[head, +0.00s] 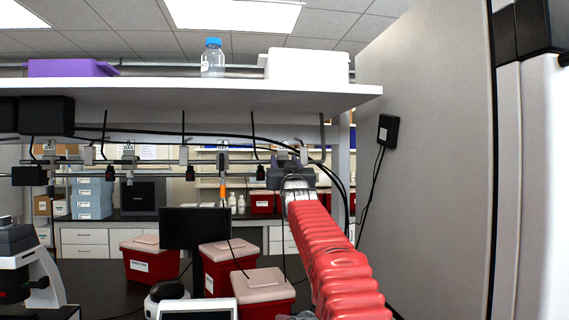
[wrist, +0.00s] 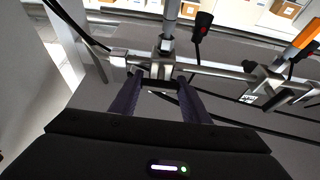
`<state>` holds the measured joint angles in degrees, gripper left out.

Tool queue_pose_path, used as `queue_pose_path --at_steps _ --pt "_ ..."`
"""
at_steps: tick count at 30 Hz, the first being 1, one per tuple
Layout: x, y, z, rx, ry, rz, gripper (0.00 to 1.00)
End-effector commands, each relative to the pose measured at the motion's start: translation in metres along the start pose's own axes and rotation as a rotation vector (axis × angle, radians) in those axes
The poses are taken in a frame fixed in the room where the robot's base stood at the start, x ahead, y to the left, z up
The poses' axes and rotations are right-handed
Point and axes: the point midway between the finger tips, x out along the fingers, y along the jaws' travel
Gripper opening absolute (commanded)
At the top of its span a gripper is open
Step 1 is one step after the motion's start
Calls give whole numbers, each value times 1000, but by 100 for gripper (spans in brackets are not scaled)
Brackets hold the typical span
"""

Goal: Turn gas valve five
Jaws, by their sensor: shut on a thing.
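A metal gas rail (head: 155,162) runs below the shelf, with several valves along it. My gripper (head: 292,180) is at the right end of the rail and partly hides the valve there. In the wrist view, my gripper's two dark fingers (wrist: 160,78) reach up to the rail and are shut on this end gas valve (wrist: 162,70), one finger on each side. Its number cannot be read. Another valve (head: 222,160), with an orange piece below it, is to the left; it also shows at the right of the wrist view (wrist: 262,82).
The white shelf (head: 200,95) hangs just above the rail. Black cables (wrist: 75,25) run close to my gripper. A tall grey wall panel (head: 430,150) stands to the right. Below are red bins (head: 220,265), a dark monitor (head: 195,228) and a microscope (head: 25,265).

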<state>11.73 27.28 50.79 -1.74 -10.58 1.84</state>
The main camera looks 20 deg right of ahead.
Motion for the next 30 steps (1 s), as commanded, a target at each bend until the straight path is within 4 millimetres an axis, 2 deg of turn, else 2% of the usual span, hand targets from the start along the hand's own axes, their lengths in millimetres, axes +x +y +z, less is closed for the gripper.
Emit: queue_pose_path --at_steps 30 --pt "0 0 -1 -123 2 -51 20"
